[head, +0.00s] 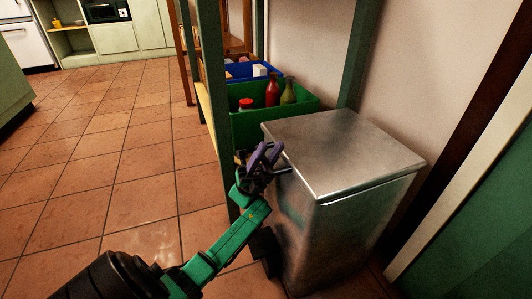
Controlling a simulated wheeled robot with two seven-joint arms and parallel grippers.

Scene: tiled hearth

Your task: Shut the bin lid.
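The bin (325,235) is a silver metal box standing on the tiled floor at the right of the head view. Its flat metal lid (345,150) lies over the top, looking level, with a thin dark line below its front edge. My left gripper (270,150) has purple fingers and is beside the lid's left edge. Its fingertips look apart, with nothing seen between them. I cannot tell whether the fingers touch the bin. My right gripper is out of view.
A green-posted shelf (213,90) stands behind the bin, holding a green crate (305,104) with a red bottle (272,92) and a green bottle (288,92). A blue crate (240,70) is farther back. A wall is close at right. The tiled floor (110,150) at left is clear.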

